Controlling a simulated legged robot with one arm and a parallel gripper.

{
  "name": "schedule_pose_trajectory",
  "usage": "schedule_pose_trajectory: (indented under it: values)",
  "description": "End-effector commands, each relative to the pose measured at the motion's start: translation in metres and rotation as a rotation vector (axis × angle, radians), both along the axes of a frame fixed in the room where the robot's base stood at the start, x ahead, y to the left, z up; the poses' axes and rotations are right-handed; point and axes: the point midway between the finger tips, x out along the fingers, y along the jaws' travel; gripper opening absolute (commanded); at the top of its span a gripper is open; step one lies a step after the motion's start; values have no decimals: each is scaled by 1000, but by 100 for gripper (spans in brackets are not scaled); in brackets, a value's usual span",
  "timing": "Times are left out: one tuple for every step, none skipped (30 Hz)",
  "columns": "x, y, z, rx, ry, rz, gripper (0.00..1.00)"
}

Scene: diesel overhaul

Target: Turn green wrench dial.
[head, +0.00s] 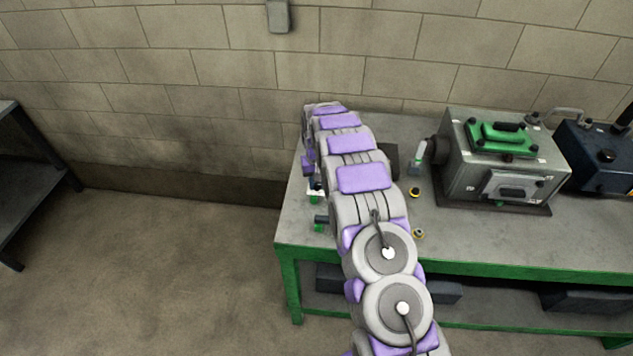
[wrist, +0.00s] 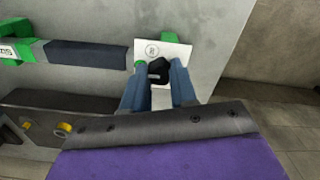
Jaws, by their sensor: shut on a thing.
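In the wrist view, my gripper (wrist: 159,68) has its two blue-grey fingers closed around a small black knob (wrist: 158,72). The knob stands in front of a white plate (wrist: 176,52) with a round printed mark. Green parts (wrist: 168,34) show at the plate's edges. A dark blue bar (wrist: 85,56) with a green, labelled end (wrist: 18,40) lies to the left, its right end close to the plate. I cannot tell whether it joins the knob. In the head view, my gripper (head: 315,184) is small at the bench's left side, mostly hidden by my arm.
A grey bench (head: 465,228) with a green frame carries a grey machine (head: 490,160) with a green top, right of my arm. Small yellow-and-black rings (head: 414,192) lie on the bench. A dark blue box (head: 595,155) stands farther right. A dark shelf (head: 35,170) stands left; floor between is clear.

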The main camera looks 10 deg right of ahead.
Motion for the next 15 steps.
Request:
schedule_pose_trajectory:
  values:
    - [0,0,0,0,0,0,0]
    - [0,0,0,-1,0,0,28]
    - [0,0,0,-1,0,0,32]
    - [0,0,0,-1,0,0,35]
    - [0,0,0,-1,0,0,37]
    - [0,0,0,-1,0,0,41]
    - [0,0,0,-1,0,0,44]
    - [0,0,0,-1,0,0,47]
    - [0,0,0,-1,0,0,51]
    - [0,0,0,-1,0,0,53]
    - [0,0,0,-1,0,0,53]
    - [0,0,0,-1,0,0,53]
    - [0,0,0,-1,0,0,53]
    - [0,0,0,-1,0,0,53]
    - [0,0,0,-1,0,0,53]
